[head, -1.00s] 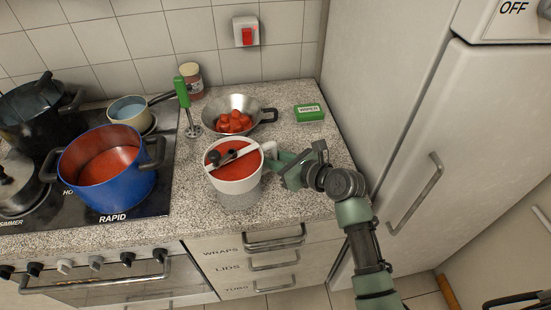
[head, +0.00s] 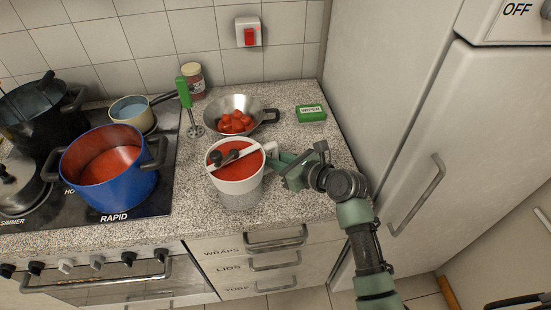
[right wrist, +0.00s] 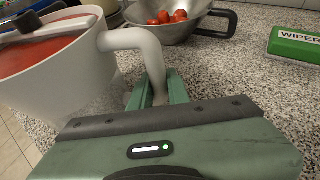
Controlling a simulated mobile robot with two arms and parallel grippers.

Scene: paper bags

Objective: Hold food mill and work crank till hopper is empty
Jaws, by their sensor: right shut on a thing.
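The food mill is a white hopper (head: 237,184) filled with red pulp on the counter. A light bar and dark crank parts (head: 231,156) lie across its top. Its base looks clear, with the counter's speckle showing through. It also shows in the right wrist view (right wrist: 75,75), with its white handle (right wrist: 140,40) curving down to the right. My right gripper (head: 283,164) is shut on this handle at the hopper's right; its green fingers (right wrist: 157,92) flank the handle's lower end in the right wrist view. My left gripper is not in view.
A steel pan (head: 262,113) with tomatoes stands behind the mill. A green WIPER box (head: 311,113), a green hand blender (head: 185,97) and a jar (head: 193,81) are nearby. A blue pot (head: 120,190) of red sauce stands on the hob at left. A fridge (head: 440,130) bounds the right.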

